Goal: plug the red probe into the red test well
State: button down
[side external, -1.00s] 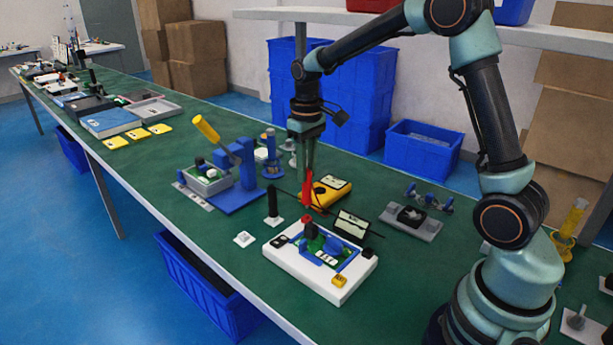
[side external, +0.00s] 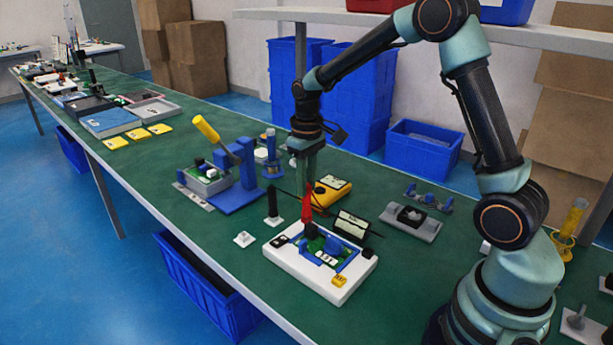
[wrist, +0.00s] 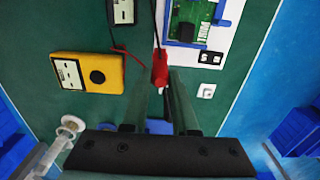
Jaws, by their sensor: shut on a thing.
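In the wrist view the red probe (wrist: 160,68) shows between my two fingertips (wrist: 158,78).
A yellow meter (side external: 330,190) lies behind, with a red lead (wrist: 132,54) running toward the probe. A black post (side external: 272,203) stands left of the fixture. A small tilted display (side external: 351,226) is at its right.

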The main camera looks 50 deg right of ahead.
jog(key=shift+f, duration=0.1)
dwell(0.3)
jog(key=c, duration=0.6)
grip_release()
notch_tip(320, 180, up, 12)
jog(key=f, duration=0.1)
jog(key=s+a+r+t, duration=0.1)
jog(key=s+a+t, duration=0.1)
jog(key=s, duration=0.5)
jog(key=s+a+r+t, duration=0.1)
jog(key=s+a+t, duration=0.2)
jog(key=s, duration=0.5)
jog(key=shift+s+a+r+t, duration=0.15)
jog(key=shift+a+r+t, duration=0.15)
jog(key=shift+a, duration=0.55)
